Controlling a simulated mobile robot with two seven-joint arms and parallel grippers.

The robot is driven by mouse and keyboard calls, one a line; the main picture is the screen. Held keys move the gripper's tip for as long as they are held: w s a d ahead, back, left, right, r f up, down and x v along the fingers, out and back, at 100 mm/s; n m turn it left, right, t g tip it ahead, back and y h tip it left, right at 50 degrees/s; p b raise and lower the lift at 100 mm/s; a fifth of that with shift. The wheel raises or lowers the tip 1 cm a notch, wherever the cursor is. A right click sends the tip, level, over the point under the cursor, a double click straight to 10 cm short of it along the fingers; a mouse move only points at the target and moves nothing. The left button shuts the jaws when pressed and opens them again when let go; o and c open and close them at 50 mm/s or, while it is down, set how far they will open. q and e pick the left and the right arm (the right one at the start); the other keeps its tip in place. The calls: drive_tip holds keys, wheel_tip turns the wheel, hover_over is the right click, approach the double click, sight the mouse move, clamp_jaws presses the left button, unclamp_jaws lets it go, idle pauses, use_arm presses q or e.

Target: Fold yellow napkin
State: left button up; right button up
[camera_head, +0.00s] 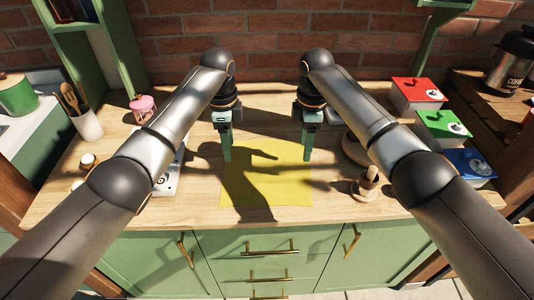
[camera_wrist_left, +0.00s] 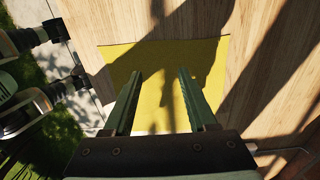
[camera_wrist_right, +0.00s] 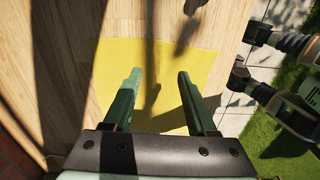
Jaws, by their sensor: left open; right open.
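The yellow napkin (camera_head: 262,186) lies flat and spread out on the wooden tabletop, near its front edge. Shadows of my arms fall across it. It also shows in the left wrist view (camera_wrist_left: 158,95) and in the right wrist view (camera_wrist_right: 150,60). My left gripper (camera_head: 227,158) is open and empty, over the napkin's left far corner area. My right gripper (camera_head: 307,157) is open and empty, by the napkin's right far corner area. Both point downward. Whether the fingertips touch the cloth I cannot tell.
Red (camera_head: 416,92), green (camera_head: 442,126) and blue (camera_head: 469,163) boxes stand at the right. A wooden object (camera_head: 367,184) stands right of the napkin. A pink-lidded jar (camera_head: 143,106) and a utensil cup (camera_head: 86,124) stand at the left.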

use_arm(q)
drive_tip(key=w, duration=0.1)
hover_over(233, 171)
wheel_tip(233, 171, down, 6)
drive_tip(key=shift+w+f, duration=0.1)
drive_tip(key=shift+f, duration=0.05)
use_arm(e)
drive_tip(key=f, duration=0.6)
drive_tip(key=shift+w+f, duration=0.2)
drive_tip(key=shift+w, duration=0.2)
use_arm(q)
drive_tip(key=shift+f, duration=0.85)
use_arm(e)
drive_tip(key=shift+f, duration=0.8)
use_arm(q)
drive_tip(key=shift+f, duration=0.15)
use_arm(e)
drive_tip(key=shift+f, duration=0.15)
use_arm(q)
clamp_jaws()
use_arm(e)
clamp_jaws()
